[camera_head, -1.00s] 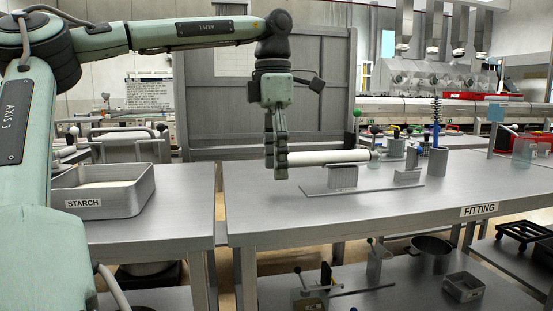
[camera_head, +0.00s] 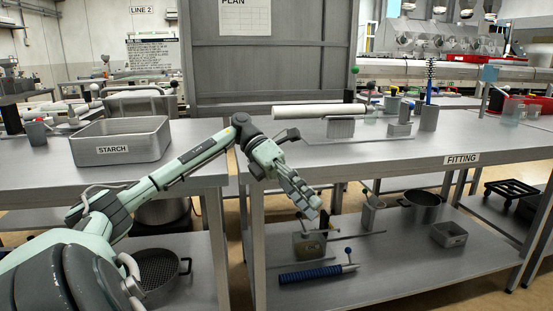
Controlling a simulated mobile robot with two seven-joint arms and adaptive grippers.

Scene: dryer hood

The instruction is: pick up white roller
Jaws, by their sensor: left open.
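The white roller (camera_head: 318,111) lies level on a grey support block (camera_head: 340,127) on the bench marked FITTING (camera_head: 400,152). Its left end sticks out past the block, with nothing touching that end. My left gripper (camera_head: 309,207) is open and empty. It points down and to the right in front of the bench's front edge, below the roller and apart from it. My right gripper is not in view.
A grey tray marked STARCH (camera_head: 120,143) stands on the left bench. A smaller block (camera_head: 400,129) and a dark coil on a post (camera_head: 429,85) stand right of the roller. The lower shelf holds a blue-handled tool (camera_head: 310,274), a pot (camera_head: 424,206) and a small box (camera_head: 448,234).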

